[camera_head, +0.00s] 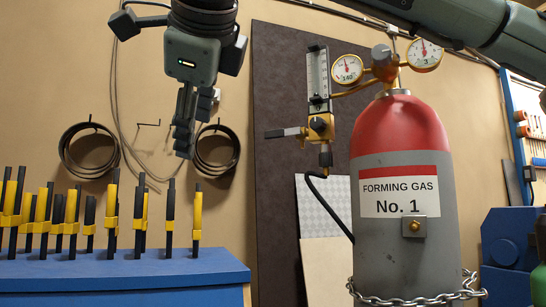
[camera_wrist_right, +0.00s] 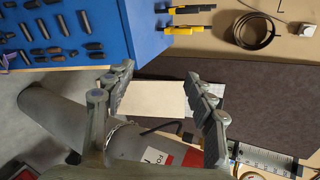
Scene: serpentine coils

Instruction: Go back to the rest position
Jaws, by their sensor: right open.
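My right gripper (camera_head: 188,140) hangs fingers down at the upper left of the head view, in front of the tan wall and above the blue rack. It is seen nearly edge-on there. In the right wrist view its two fingers stand wide apart with nothing held between them (camera_wrist_right: 160,100). It is apart from the flow meter and the gas cylinder. My right arm's link crosses the top right of the head view. My left gripper shows in neither view.
A red and grey gas cylinder (camera_head: 403,240), labelled Forming Gas No. 1, stands chained at the right. Its gauges and flow meter (camera_head: 318,80) reach left. A blue bench (camera_head: 120,270) holds several black-and-yellow tools. Coils (camera_head: 216,148) hang on the wall behind the gripper.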

